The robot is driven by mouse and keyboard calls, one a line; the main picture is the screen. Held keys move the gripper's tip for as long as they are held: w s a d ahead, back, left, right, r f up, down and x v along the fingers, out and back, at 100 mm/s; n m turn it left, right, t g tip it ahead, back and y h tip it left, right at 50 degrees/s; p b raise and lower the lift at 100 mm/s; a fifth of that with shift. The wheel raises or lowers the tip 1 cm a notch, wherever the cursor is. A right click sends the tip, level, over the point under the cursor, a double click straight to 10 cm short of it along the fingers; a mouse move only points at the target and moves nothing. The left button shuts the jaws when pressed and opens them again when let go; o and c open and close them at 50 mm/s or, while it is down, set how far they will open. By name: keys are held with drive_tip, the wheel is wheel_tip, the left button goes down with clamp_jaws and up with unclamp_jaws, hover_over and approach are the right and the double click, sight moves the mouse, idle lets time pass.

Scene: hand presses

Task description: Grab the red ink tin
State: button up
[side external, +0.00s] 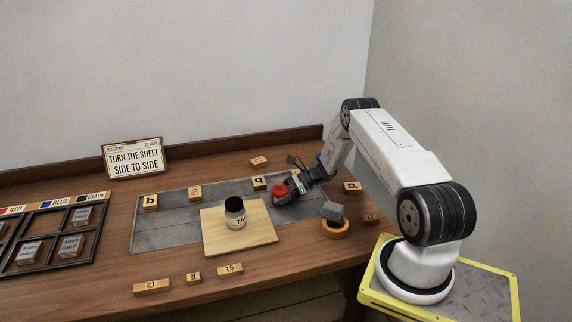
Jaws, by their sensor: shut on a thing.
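The red ink tin (279,190) is a small red round thing at the right part of the grey slab. My gripper (284,191) reaches in from the right and is shut on the red tin. The gripper's dark jaws hide part of the tin. I cannot tell whether the tin touches the slab or hangs just above it.
A dark-lidded jar (235,213) stands on a pale wooden board (262,237), left of my gripper. Letter blocks, such as b (150,203) and q (259,183), stand around the grey slab (150,236).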

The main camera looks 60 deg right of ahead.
drive_tip(key=shift+r, duration=0.1)
drive_tip(key=shift+r, duration=0.55)
drive_tip(key=s+a+r, duration=0.3)
drive_tip(key=s+r, duration=0.3)
drive_tip(key=s+a+r, duration=0.3)
drive_tip(key=s+r, duration=0.2)
drive_tip(key=s, duration=0.1)
drive_tip(key=shift+s+a+r, duration=0.15)
drive_tip(key=shift+a+r, duration=0.1)
drive_tip(key=shift+r, duration=0.1)
drive_tip(key=shift+a, duration=0.15)
idle(0.9)
